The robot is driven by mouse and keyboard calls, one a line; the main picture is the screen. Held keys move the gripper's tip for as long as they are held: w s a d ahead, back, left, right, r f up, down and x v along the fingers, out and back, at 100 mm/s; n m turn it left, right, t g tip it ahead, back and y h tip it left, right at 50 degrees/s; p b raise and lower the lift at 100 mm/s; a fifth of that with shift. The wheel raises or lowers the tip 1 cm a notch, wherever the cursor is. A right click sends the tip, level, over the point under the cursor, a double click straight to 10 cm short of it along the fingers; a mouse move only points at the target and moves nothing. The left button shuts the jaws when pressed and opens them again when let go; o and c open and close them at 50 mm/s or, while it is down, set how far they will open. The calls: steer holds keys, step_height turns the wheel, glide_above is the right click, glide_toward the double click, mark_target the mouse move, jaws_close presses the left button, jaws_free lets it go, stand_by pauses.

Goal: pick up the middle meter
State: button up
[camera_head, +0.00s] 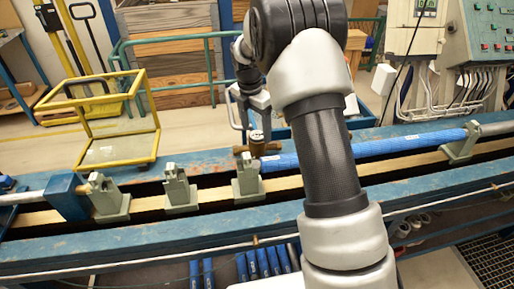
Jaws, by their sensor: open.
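My gripper (254,127) is open and points down just above and behind the meter. One finger shows at the meter's left. Whether the fingers straddle the meter is unclear, and they hold nothing that I can see. My arm covers part of the bench right of the meter.
The blue bench (150,245) runs across the view, with more clamp blocks (180,188) left of the meter. A yellow-framed clear guard (120,150) stands tilted at the back left. Green railing and wooden crates (165,50) lie behind. A control panel (482,32) stands at the right.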

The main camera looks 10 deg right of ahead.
mark_target(258, 144)
step_height(258, 144, down, 3)
steer(key=shift+w+d+r, duration=0.1)
steer(key=shift+d, duration=0.05)
steer(key=shift+d+f, duration=0.15)
steer(key=shift+f, duration=1.15)
steer(key=shift+d+f, duration=0.15)
steer(key=shift+f, duration=1.15)
steer(key=c, duration=1.7)
steer(key=shift+r, duration=0.1)
steer(key=shift+c, duration=0.2)
